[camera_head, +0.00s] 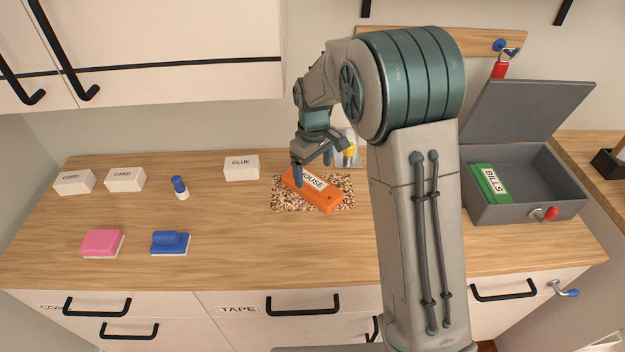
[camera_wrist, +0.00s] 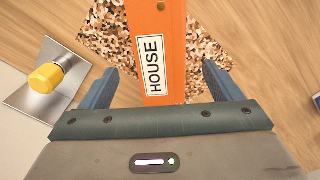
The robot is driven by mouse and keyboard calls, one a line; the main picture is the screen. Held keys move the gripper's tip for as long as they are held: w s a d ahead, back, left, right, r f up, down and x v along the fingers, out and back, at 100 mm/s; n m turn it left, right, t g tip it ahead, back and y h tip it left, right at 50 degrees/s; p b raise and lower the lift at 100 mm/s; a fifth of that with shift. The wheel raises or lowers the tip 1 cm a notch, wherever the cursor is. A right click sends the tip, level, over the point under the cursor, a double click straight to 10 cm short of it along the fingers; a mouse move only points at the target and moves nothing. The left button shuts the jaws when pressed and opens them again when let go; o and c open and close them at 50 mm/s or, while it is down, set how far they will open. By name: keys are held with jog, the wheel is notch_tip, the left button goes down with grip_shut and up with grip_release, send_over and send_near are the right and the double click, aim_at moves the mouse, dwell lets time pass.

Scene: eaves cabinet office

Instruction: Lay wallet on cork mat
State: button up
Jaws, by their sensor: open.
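An orange wallet-like piece with a HOUSE label (camera_head: 318,194) lies slantwise on the speckled brown cork mat (camera_head: 282,205). In the wrist view the orange piece (camera_wrist: 172,40) runs between my fingers, over the mat (camera_wrist: 108,35). My gripper (camera_head: 312,172) is just above its upper left end. In the wrist view my gripper (camera_wrist: 160,70) is open, with a gap on each side of the orange piece. A green piece labelled BILLS (camera_head: 489,184) lies in the open grey box (camera_head: 545,180). My gripper and arm hide some of the area behind the mat.
A metal plate with a yellow knob (camera_wrist: 47,77) is beside the mat. White boxes marked CORD, CARD and GLUE (camera_head: 241,167) stand toward the back. A blue-capped bottle (camera_head: 180,188), a pink block (camera_head: 102,242) and a blue-handled block (camera_head: 170,242) are left. The front middle counter is clear.

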aim_at(313, 184)
notch_tip(313, 184, up, 6)
jog(key=s+d+r+m+t, duration=0.1)
jog(key=s+d+r+m, duration=0.45)
jog(key=s, duration=0.55)
jog(key=s+d+m+t, duration=0.1)
jog(key=s+d+m, duration=0.1)
jog(key=s, duration=0.5)
jog(key=s+d+f+m, duration=0.1)
jog(key=s+d, duration=0.3)
jog(key=s, duration=0.3)
jog(key=shift+s+d+m+t, duration=0.25)
jog(key=shift+s+m+t, duration=0.1)
jog(key=shift+t, duration=0.05)
